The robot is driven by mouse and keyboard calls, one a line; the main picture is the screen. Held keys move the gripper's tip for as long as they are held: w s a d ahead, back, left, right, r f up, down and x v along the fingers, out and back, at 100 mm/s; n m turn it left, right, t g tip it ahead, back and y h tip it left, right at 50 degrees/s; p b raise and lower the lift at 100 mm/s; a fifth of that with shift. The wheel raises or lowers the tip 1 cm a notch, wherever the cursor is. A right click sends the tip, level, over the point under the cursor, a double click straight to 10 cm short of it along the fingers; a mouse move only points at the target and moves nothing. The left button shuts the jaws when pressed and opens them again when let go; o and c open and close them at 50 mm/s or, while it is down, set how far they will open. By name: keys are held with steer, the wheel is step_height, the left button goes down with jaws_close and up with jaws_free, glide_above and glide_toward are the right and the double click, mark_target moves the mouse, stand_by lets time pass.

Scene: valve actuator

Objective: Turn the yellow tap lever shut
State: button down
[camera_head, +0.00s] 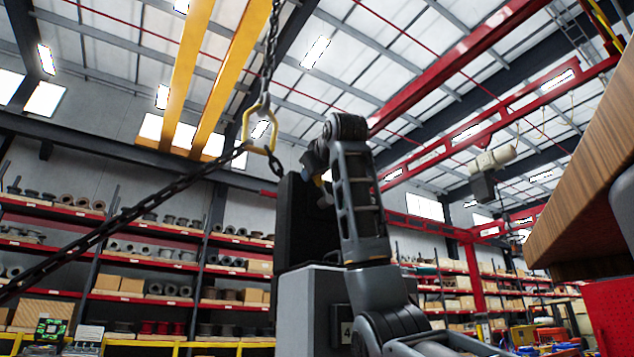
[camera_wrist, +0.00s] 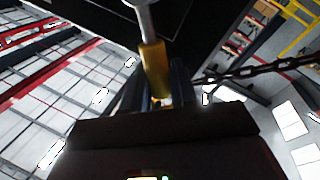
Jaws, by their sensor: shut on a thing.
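The yellow tap lever (camera_wrist: 154,72) shows in the wrist view, hanging from a grey metal stem (camera_wrist: 147,25) below a dark panel. My gripper (camera_wrist: 157,98) has its two fingers on either side of the lever and is shut on it. In the head view, my gripper (camera_head: 318,172) is small and partly hidden by my own arm, beside the tall black panel (camera_head: 294,225). A small yellowish patch shows there, but the lever's angle is not clear.
A dark chain (camera_head: 120,222) runs from the left to a yellow ring (camera_head: 261,130) close to the panel. A grey cabinet (camera_head: 310,300) stands below the panel. Loaded shelves (camera_head: 140,270) fill the back. A wood-sided block (camera_head: 590,190) is at the right.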

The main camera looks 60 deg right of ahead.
steer(key=f+n, duration=0.1)
steer(key=n, duration=0.1)
steer(key=w+a+f+n+t+b, duration=0.1)
steer(key=n, duration=0.1)
steer(key=a+f+n, duration=0.1)
steer(key=n, duration=0.1)
steer(key=shift+w+a+n+t+y, duration=0.2)
steer(key=shift+w+n+t+y, duration=0.1)
steer(key=shift+t, duration=0.1)
steer(key=shift+w+a+f+n+t+y+b, duration=0.1)
steer(key=shift+a+f+n+t+y+b, duration=0.3)
steer(key=shift+n, duration=0.6)
steer(key=shift+w+d+f+n+t+y, duration=0.1)
steer(key=shift+f+n+t, duration=0.1)
steer(key=shift+f+n, duration=0.65)
steer(key=shift+w+a+f+n+t+y+b, duration=0.1)
steer(key=shift+a+f+n+t+y+b, duration=0.15)
steer(key=shift+n, duration=0.9)
steer(key=shift+d+f, duration=0.1)
steer(key=shift+f, duration=0.05)
steer(key=c, duration=1.1)
jaws_free()
steer(key=shift+o, duration=0.3)
steer(key=shift+s, duration=0.1)
